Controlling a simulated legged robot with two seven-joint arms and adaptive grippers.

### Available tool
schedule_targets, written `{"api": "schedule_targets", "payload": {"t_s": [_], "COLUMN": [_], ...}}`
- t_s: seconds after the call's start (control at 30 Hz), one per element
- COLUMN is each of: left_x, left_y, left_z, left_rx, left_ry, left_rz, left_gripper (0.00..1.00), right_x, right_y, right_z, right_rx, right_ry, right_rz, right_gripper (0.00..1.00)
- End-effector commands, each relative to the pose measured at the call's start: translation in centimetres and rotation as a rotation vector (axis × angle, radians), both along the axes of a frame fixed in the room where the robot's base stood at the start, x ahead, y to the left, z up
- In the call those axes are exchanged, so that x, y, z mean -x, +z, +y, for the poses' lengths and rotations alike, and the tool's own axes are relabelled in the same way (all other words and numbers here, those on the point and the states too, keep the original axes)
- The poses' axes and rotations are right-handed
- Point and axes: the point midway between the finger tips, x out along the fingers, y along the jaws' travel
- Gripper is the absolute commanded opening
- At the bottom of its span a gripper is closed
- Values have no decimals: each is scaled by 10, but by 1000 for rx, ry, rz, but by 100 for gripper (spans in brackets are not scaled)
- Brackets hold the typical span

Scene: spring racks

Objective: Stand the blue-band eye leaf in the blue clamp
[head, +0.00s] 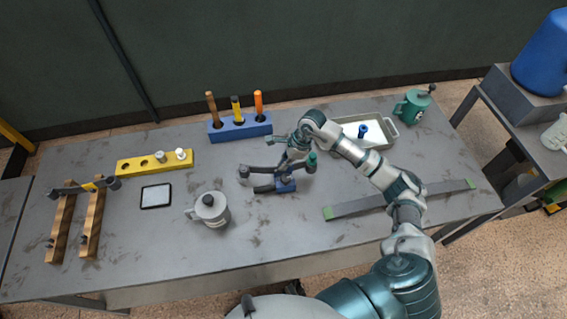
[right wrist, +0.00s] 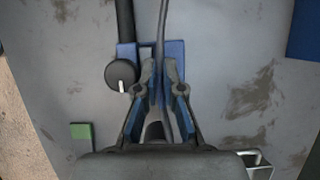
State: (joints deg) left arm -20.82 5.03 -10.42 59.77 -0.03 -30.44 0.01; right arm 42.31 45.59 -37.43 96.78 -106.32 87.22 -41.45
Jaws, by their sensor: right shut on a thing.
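The blue clamp (head: 287,186) sits at the middle of the table, with a dark bar beside it. My right gripper (head: 292,160) is over the clamp, shut on a dark leaf (head: 263,169) with a round eye at its left end. In the right wrist view the leaf (right wrist: 162,28) stands edge-on between the fingers (right wrist: 160,82). The blue clamp (right wrist: 175,53) shows on both sides of it. The fingers hide the leaf's lower edge, so I cannot tell whether it is seated in the clamp. Its blue band is not clear. My left gripper is not in view.
A grey mug (head: 211,209) stands left of the clamp. A blue tool block (head: 240,129) and a tray (head: 392,129) stand behind. A green-ended leaf (head: 360,206) lies to the right. Wooden racks (head: 62,232) hold a yellow-band leaf at far left.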

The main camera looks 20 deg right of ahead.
Motion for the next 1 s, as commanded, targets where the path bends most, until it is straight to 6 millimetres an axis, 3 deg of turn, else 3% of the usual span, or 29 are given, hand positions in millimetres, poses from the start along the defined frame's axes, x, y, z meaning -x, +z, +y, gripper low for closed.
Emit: {"api": "schedule_targets", "payload": {"t_s": [1.0], "left_x": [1], "left_y": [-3], "left_z": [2], "left_rx": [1], "left_ry": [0], "left_rz": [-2], "left_gripper": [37], "right_x": [-1], "right_y": [0], "right_z": [9], "right_rx": [-2], "right_ry": [1], "right_rz": [-5], "right_gripper": [0]}}
